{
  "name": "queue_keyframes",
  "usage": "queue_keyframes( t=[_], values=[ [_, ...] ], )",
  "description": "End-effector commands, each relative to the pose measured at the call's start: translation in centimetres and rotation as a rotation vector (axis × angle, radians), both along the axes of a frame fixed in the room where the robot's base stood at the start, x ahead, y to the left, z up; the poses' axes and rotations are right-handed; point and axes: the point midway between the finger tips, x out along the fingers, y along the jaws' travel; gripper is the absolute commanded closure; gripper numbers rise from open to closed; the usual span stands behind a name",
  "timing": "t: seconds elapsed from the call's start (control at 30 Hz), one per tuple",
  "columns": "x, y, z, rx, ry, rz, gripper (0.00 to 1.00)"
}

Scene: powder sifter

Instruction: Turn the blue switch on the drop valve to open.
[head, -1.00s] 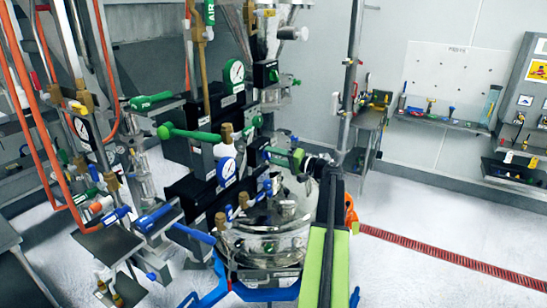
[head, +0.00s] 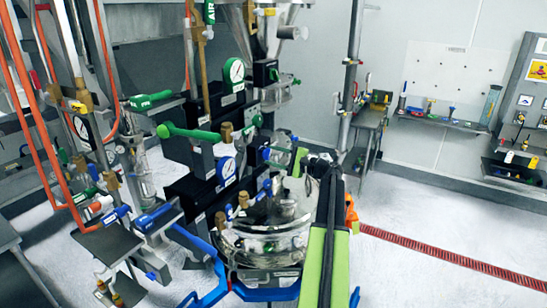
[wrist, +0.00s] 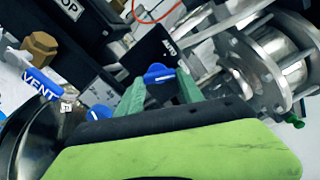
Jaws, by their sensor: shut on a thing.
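The blue switch (wrist: 160,73) shows in the wrist view on the front of a black box (wrist: 150,55). It lies between the green fingertips of my gripper (wrist: 160,78), which is shut on it. The switch lies nearly level across the wrist picture. In the head view, my gripper (head: 284,157) reaches left to the valve stack above the round steel vessel. The switch is small and partly hidden there, so its marked position cannot be read.
A blue VENT handle (wrist: 40,84) and a brass fitting (wrist: 40,45) are left of my gripper in the wrist view. A steel flanged part (wrist: 265,70) is close on the right. The steel vessel (head: 250,240) stands below my gripper.

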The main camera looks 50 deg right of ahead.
Motion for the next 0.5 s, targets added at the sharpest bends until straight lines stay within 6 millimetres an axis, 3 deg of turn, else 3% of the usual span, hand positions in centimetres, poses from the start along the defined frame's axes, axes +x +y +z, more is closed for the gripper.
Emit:
queue_keyframes(
  t=[0.5],
  values=[
    [-0.05, -0.03, -0.10, 0.080, 0.021, 0.000, 0.96]
  ],
)
